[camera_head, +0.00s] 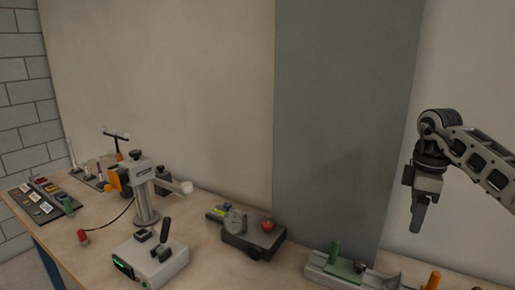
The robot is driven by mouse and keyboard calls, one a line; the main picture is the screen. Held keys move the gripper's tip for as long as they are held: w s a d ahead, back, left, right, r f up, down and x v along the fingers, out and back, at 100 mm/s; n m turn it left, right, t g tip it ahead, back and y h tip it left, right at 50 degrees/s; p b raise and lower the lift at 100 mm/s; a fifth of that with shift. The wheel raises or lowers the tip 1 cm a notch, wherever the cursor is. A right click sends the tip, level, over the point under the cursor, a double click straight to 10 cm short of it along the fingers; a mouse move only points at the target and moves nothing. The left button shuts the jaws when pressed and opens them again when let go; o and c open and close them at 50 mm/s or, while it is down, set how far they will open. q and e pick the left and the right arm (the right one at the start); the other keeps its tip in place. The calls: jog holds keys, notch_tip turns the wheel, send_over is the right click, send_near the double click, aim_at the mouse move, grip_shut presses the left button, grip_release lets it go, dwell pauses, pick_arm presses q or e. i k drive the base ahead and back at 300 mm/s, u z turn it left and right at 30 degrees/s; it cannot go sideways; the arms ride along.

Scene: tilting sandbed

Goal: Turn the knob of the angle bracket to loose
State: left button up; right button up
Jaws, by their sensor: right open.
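My right gripper (417,218) hangs in the upper right of the head view with its fingers pointing down. It is open and empty, in front of the wall and above the right end of the bench. My left gripper is out of view. I cannot tell for sure which part is the angle bracket. A grey stand (146,200) on the left part of the bench carries an angled head with an orange knob (114,180) at its left side. The right gripper is far to the right of this stand. The knob's setting is too small to read.
A white box with a black lever (165,258) stands at the front. A dark block (250,244) carries a dial and a red knob (267,226). Small parts crowd the left end.

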aim_at(359, 266)
jog(key=k, duration=1)
